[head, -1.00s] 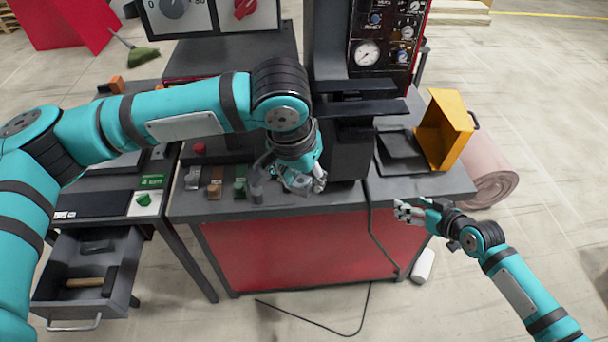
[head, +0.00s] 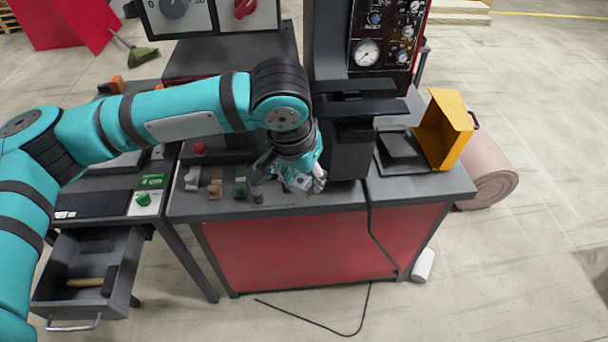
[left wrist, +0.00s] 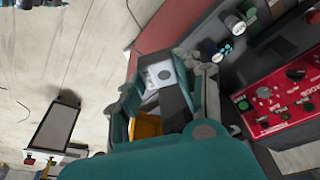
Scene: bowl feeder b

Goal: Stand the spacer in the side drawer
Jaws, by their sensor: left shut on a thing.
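My left gripper (head: 296,184) is low over the front of the dark bench top, right of the row of small parts. It is shut on a small piece that I take for the spacer. Its fingers partly hide it, so its outline is unclear. In the left wrist view a pale grey block with a round mark (left wrist: 160,74) shows between the finger links. A dark grey upright piece (head: 257,189) shows at the gripper's left side. The side drawer (head: 88,272) stands open at lower left, with a wooden-handled tool (head: 90,283) inside. My right gripper is out of view.
A grey part (head: 193,178), a brown part (head: 215,187) and a green part (head: 240,186) stand left of the gripper. A dark column (head: 348,150) rises close on its right. A yellow bin (head: 447,130) is farther right. A black cable hangs down the bench front.

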